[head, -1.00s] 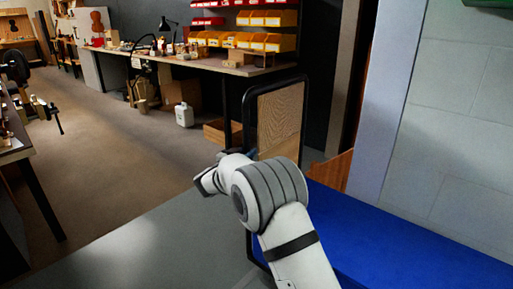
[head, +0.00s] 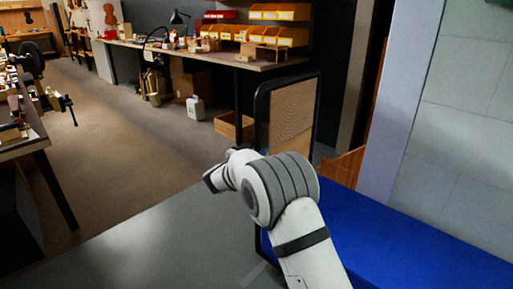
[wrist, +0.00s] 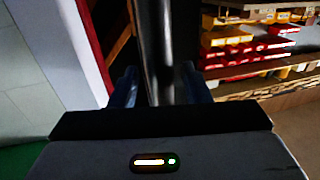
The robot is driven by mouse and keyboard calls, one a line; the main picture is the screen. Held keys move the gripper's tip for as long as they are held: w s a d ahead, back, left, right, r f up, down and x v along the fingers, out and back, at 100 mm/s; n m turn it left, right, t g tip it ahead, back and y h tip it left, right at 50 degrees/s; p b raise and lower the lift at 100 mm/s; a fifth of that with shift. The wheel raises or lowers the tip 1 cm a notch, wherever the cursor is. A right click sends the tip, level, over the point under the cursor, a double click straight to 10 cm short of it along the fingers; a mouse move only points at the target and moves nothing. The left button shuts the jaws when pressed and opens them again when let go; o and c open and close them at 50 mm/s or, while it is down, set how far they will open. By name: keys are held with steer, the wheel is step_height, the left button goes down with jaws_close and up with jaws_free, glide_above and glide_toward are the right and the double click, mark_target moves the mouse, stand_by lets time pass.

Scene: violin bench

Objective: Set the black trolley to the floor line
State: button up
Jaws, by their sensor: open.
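The trolley's black tube frame with a wood-grain panel (head: 293,115) stands upright in the middle of the head view. A blue deck (head: 410,250) lies to its right, and my arm covers part of the lower frame. In the wrist view a dark upright bar (wrist: 165,40) stands between the two dark blue fingers of my gripper (wrist: 160,88). The fingers are apart on either side of it, and I cannot tell whether they touch it. In the head view my fingertips are hidden behind my wrist. A faint pale strip (head: 252,275) shows on the grey floor; I cannot tell if it is the floor line.
A long bench (head: 215,52) with yellow and red bins stands at the back. A white jug (head: 196,108) and an open wooden box (head: 233,127) are on the floor below it. Another bench (head: 22,140) is at the left. A pale wall (head: 460,130) closes the right. Brown floor is clear at left centre.

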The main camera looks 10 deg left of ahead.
mark_target(261, 115)
steer(key=p+v, duration=0.2)
steer(key=v, duration=0.3)
steer(key=shift+s+a+r, duration=0.15)
steer(key=shift+s, duration=0.2)
steer(key=shift+s+a, duration=0.2)
steer(key=shift+s, duration=0.3)
